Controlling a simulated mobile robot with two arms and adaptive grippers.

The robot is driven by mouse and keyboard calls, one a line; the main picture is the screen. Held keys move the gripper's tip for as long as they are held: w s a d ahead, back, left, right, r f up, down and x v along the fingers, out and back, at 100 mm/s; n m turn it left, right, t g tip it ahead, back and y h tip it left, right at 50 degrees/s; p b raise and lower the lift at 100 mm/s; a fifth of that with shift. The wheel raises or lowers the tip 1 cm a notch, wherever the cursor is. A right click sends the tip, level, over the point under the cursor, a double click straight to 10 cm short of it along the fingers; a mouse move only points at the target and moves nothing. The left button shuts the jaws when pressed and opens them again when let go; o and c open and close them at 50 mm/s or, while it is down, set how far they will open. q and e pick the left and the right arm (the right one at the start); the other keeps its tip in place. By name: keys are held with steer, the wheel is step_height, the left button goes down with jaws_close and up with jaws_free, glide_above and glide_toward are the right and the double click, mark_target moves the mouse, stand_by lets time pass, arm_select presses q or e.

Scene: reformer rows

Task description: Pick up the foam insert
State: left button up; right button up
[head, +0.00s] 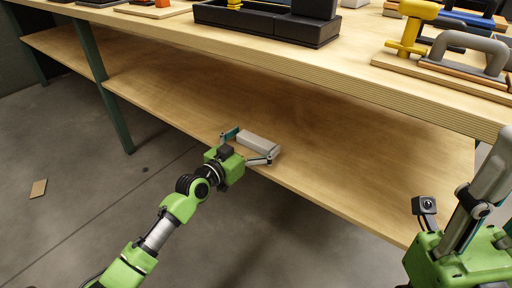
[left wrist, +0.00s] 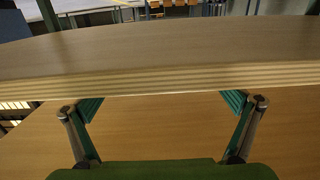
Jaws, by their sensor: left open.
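The gripper is open. I cannot tell whether the fingers touch the block or how far above the shelf they are. In the left wrist view, the open fingers (left wrist: 165,105) stand apart with only bare wood showing between them. The block does not show there.
The wooden worktop (head: 300,57) overhangs the shelf. It carries a black tray (head: 265,24), a yellow handle (head: 410,28) and a grey handle (head: 468,52). A green table leg (head: 117,115) stands left. The shelf around the gripper is largely clear.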

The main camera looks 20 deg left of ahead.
arm_select(q)
steer(key=shift+w, duration=0.15)
steer(key=c, duration=0.6)
steer(key=shift+c, duration=0.2)
steer(key=shift+r, duration=0.15)
